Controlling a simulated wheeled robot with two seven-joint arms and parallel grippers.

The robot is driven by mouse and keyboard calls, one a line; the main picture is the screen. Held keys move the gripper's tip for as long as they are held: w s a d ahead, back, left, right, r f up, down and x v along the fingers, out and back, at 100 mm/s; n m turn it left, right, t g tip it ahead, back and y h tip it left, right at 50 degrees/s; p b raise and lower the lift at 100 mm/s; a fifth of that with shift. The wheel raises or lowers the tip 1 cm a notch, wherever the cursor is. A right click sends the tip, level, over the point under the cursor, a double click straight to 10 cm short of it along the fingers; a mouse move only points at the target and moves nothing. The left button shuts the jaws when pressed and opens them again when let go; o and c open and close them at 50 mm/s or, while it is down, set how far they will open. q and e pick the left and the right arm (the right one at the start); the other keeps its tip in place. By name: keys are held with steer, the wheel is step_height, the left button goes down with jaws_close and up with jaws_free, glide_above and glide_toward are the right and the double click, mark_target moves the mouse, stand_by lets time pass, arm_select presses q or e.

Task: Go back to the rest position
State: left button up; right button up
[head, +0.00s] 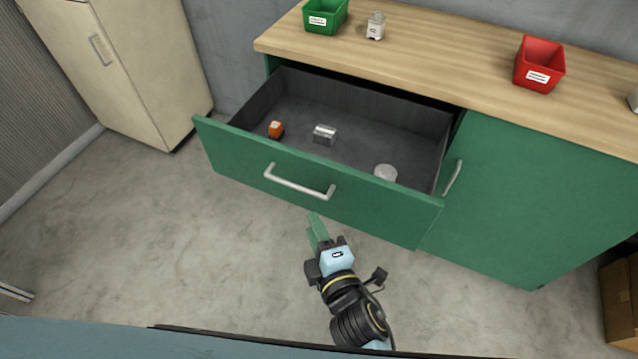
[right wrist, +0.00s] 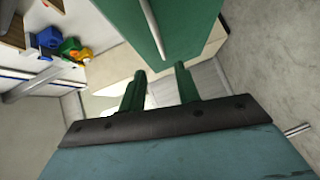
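My right gripper (head: 316,228) is in front of the pulled-out green drawer (head: 228,150), below its bar handle (head: 299,183) in the head view and apart from that handle. In the right wrist view the two green fingers of my right gripper (right wrist: 159,80) stand apart with nothing held between them. My left gripper is in neither view.
The open drawer holds an orange item (head: 276,129), a clear-and-silver item (head: 325,134) and a round whitish item (head: 385,173). Green (head: 325,17) and red (head: 540,65) bins stand on the wooden worktop (head: 440,62). A cardboard box (head: 620,305) sits at right. Floor at left is clear.

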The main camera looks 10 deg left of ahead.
steer(key=s+d+f+m+g+h, duration=0.1)
steer(key=s+d+f+m+g, duration=0.25)
steer(key=f, duration=0.55)
steer(key=s+d+f+m+g+h, duration=0.1)
steer(key=s+d+f+m+h, duration=0.2)
steer(key=d+f, duration=0.5)
steer(key=s+d+f+m+g, duration=0.25)
steer(key=s+f, duration=0.25)
steer(key=f, duration=0.6)
steer(key=s+d+f+m+g+h, duration=0.2)
steer(key=s+d+f+m, duration=0.3)
steer(key=s+d, duration=0.3)
steer(key=s+d+f+m+g+h, duration=0.1)
steer(key=s+d+f+m+g, duration=0.3)
steer(key=s+d+f, duration=0.3)
steer(key=s+d+m, duration=0.1)
steer(key=s+d, duration=0.1)
steer(key=s, duration=0.3)
steer(key=shift+s+d+g+h, duration=0.25)
steer(key=shift+d+g+h, duration=0.05)
steer(key=shift+h, duration=0.1)
